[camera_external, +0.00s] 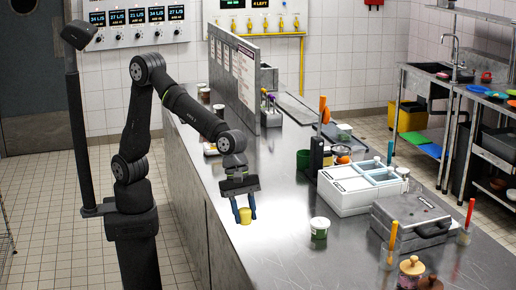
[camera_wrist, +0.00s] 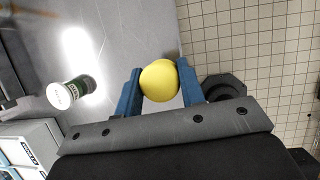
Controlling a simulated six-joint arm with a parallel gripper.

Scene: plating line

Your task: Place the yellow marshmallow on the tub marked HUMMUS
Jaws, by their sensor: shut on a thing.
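The yellow marshmallow (camera_external: 244,216) is held between the blue fingertips of my gripper (camera_external: 244,207), near the left edge of the steel counter. In the wrist view the marshmallow (camera_wrist: 159,81) sits between both fingers of my gripper (camera_wrist: 160,88), which is shut on it. A white-lidded tub with a green label (camera_external: 319,228) stands upright on the counter, to the right of my gripper. The tub also shows in the wrist view (camera_wrist: 72,92), left of the gripper and apart from it. Its lettering is too small to read.
A white container with blue compartments (camera_external: 345,196) stands behind the tub. A grey press-like box (camera_external: 410,222) and an orange-handled tool (camera_external: 391,235) are to its right. A green cup (camera_external: 303,159) stands farther back. The counter between gripper and tub is clear.

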